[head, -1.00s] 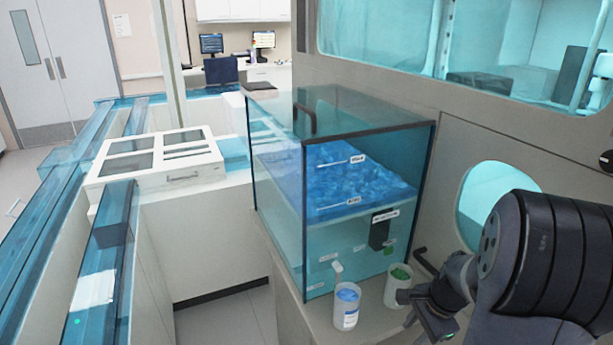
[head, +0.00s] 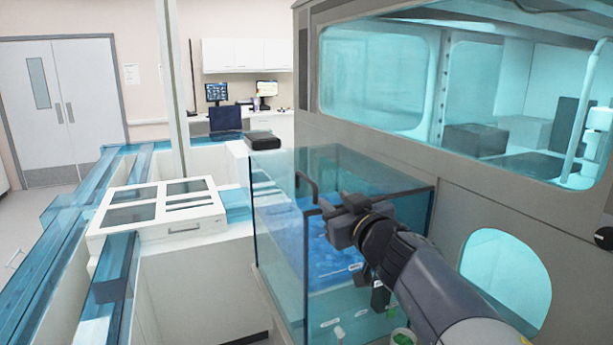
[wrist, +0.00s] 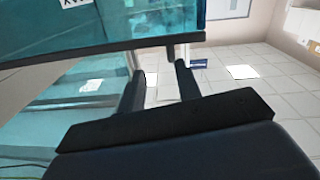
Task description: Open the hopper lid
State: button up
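The hopper (head: 280,235) is a clear blue-tinted box with blue pieces inside. Its see-through lid (head: 345,165) lies flat and shut on top. A dark bar handle (head: 306,186) stands up at the lid's front left. My gripper (head: 329,210) is just right of the handle in the head view, at about lid height, and hides part of the front. In the wrist view, my gripper's two fingers (wrist: 159,72) are apart with nothing held between them. A dark edge (wrist: 110,47) crosses above them, with a short dark piece, perhaps the handle, near the fingertips.
A grey cabinet wall with a window stands right of the hopper, with a round opening (head: 505,275) lower down. A black box (head: 264,139) sits behind the hopper. A white framed panel (head: 160,210) and blue tube tracks lie left. A cup (head: 403,338) shows below my arm.

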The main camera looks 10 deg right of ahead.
aim_at(312, 184)
jog(key=shift+n+y, duration=0.4)
jog(key=shift+y, duration=0.1)
jog(key=x, duration=0.7)
jog(key=a+x, duration=0.1)
jog(key=x, duration=0.3)
jog(key=shift+s+a+r+b, duration=0.15)
jog(key=shift+r+b, duration=0.25)
jog(key=shift+c, duration=0.4)
grip_shut()
